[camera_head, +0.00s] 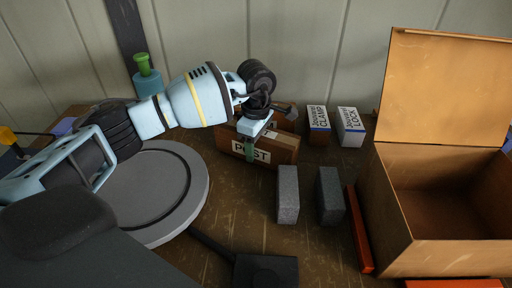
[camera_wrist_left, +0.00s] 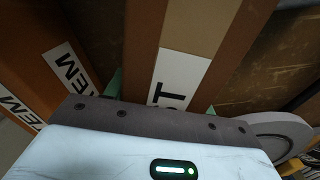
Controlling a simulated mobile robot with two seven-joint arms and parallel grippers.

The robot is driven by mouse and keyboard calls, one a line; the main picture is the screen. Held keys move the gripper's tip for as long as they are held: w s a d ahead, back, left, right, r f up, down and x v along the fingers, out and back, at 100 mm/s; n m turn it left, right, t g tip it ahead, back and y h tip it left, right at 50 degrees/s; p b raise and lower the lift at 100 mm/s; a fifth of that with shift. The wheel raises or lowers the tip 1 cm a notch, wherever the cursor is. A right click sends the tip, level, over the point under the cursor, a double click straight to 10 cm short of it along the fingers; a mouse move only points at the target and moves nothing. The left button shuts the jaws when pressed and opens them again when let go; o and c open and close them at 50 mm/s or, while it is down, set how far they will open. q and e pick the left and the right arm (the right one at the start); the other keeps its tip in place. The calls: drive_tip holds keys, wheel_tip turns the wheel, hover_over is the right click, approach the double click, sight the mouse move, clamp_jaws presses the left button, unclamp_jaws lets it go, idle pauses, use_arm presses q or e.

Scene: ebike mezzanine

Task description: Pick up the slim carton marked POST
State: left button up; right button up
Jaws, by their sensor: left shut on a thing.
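The slim brown carton marked POST (camera_head: 285,152) stands on the brown worktop in the head view, its white label facing me. My left gripper (camera_head: 256,142) reaches down over it from above, shut on its upper part; one green finger shows in front of the label. In the left wrist view the carton (camera_wrist_left: 193,45), with a tan tape stripe and the letters ST visible, sits between the green fingertips (camera_wrist_left: 162,98). Its lower end is hidden there. I cannot tell whether it is clear of the worktop. My right gripper is not in view.
Brown cartons marked EM (camera_wrist_left: 30,85) stand close by. Right of POST are cartons marked CLAMP (camera_head: 318,138) and LOCK (camera_head: 350,138), two grey blocks (camera_head: 288,205), an orange bar (camera_head: 358,230) and an open box (camera_head: 415,215). A grey round plate (camera_head: 185,205) lies left.

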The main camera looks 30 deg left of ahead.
use_arm(q)
wheel_tip(320, 180, up, 9)
drive_tip(key=shift+f, duration=0.1)
